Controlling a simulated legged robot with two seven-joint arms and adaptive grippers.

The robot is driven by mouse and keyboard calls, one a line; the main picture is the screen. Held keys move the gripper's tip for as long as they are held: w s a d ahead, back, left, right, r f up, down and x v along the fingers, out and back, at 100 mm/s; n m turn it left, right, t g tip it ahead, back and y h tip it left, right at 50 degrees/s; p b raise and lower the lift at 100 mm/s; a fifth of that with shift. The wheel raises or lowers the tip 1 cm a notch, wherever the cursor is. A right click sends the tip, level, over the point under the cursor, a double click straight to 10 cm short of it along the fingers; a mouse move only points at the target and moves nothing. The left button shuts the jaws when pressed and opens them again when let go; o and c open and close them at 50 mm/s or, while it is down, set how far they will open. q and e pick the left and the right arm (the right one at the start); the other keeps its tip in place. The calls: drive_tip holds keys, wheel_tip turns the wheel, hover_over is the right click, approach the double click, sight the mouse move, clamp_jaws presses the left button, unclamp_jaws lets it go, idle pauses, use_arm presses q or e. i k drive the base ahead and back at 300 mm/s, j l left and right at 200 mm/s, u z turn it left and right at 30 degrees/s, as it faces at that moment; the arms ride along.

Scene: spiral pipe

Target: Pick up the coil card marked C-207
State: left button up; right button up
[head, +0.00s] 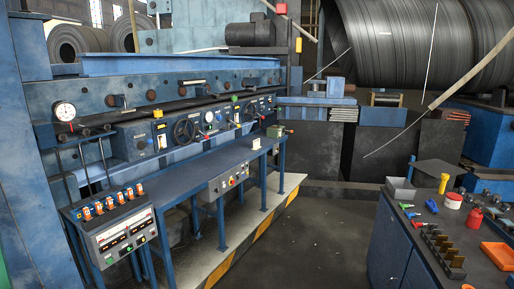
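No card with a readable C-207 marking shows in the head view. A small pale upright item (256,143) stands on the long blue bench (190,163), towards its far end. It is too small to tell whether it is a card or to read any marking on it. Neither of my grippers is in view.
A control console (121,230) stands at the near left, by a machine with dials and handwheels (185,130). A workbench (415,262) at right holds tools and an orange tray (498,255). Open floor (310,240) lies between.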

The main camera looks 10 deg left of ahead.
sight(256, 143)
drive_tip(key=i+z, duration=0.15)
drive_tip(key=i, duration=0.5)
drive_tip(key=i+z, duration=0.1)
drive_tip(key=i, duration=4.25)
drive_tip(key=i+l+u, duration=0.15)
drive_tip(key=i+u, duration=0.3)
drive_tip(key=i, duration=0.15)
drive_tip(key=i+l+u, duration=0.35)
drive_tip(key=i+u, duration=0.15)
drive_tip(key=i+l+u, duration=0.45)
drive_tip(key=i+l, duration=0.1)
drive_tip(key=i, duration=0.05)
